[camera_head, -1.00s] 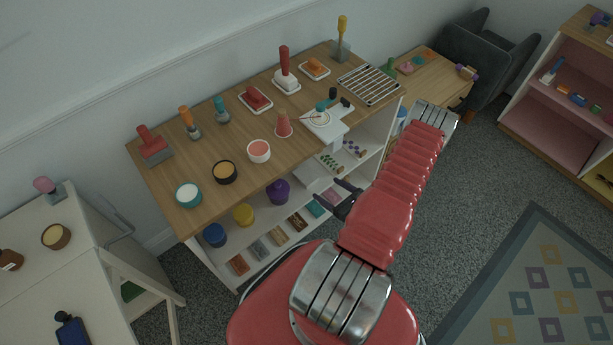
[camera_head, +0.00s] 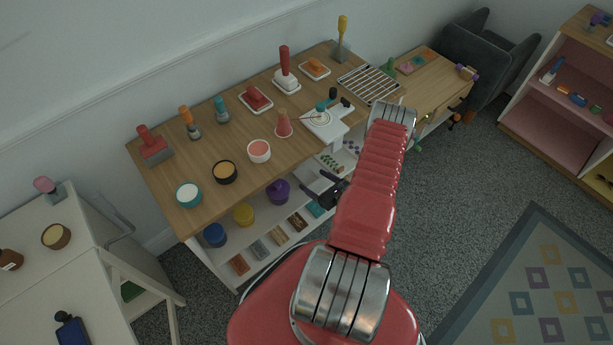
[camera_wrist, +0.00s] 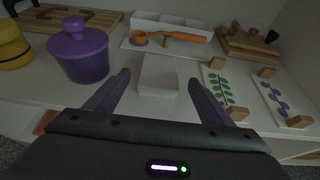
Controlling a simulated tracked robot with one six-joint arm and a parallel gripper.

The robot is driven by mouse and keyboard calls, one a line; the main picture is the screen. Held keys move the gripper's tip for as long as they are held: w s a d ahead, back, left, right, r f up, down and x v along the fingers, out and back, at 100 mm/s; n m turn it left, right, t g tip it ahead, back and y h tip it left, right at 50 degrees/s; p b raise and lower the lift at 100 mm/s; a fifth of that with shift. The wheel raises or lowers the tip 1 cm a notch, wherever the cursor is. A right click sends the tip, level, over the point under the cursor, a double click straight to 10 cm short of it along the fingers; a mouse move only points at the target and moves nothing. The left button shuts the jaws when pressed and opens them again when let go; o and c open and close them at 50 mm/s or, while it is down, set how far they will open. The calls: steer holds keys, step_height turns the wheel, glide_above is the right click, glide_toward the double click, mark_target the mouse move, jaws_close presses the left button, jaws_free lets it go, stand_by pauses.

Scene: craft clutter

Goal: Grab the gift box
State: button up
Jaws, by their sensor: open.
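A small plain white box (camera_wrist: 158,76), which I take to be the gift box, stands on the white shelf in the wrist view. No ribbon or bow shows on it. My gripper (camera_wrist: 159,84) is open, with one dark finger to the left of the box and one to the right. The box sits between and just beyond the fingertips; I cannot tell whether they touch it.
A purple lidded jar (camera_wrist: 80,52) stands close left of my left finger, with a yellow jar (camera_wrist: 12,46) farther left. Behind the box lies a tray with an orange-handled tool (camera_wrist: 170,36). Leaf-print cards (camera_wrist: 222,88) lie to the right. The wooden top (camera_head: 190,150) is above.

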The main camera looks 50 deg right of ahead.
mark_target(309, 178)
steer(key=shift+x, duration=2.6)
steer(key=shift+s+f, duration=0.1)
steer(key=shift+c, duration=0.3)
steer(key=c, duration=1.1)
